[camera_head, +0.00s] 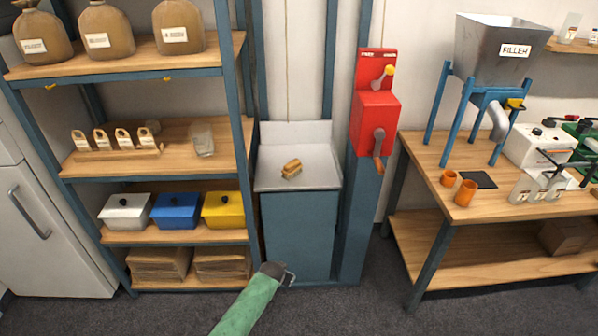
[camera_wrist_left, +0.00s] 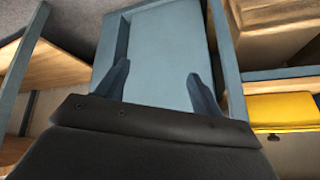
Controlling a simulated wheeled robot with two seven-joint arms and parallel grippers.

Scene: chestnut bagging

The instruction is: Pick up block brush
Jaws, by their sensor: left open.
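The block brush (camera_head: 291,169) is a small brush with a tan-orange top and a darker lower part. It lies on the light grey top of the blue-grey cabinet in the head view. My left gripper (camera_head: 288,279) is at the end of the green arm, in front of and below the cabinet top, well apart from the brush. In the left wrist view the two fingers of my left gripper (camera_wrist_left: 156,85) are spread and empty, with the cabinet's blue-grey front beyond them. The brush does not show in the left wrist view. My right gripper is not in view.
A shelf rack (camera_head: 237,110) with sacks, bins and a clear cup stands left of the cabinet (camera_head: 300,235). A red crank machine (camera_head: 375,120) is on a post to its right. A wooden workbench (camera_head: 440,185) stands further right. The cabinet top (camera_head: 318,160) around the brush is clear.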

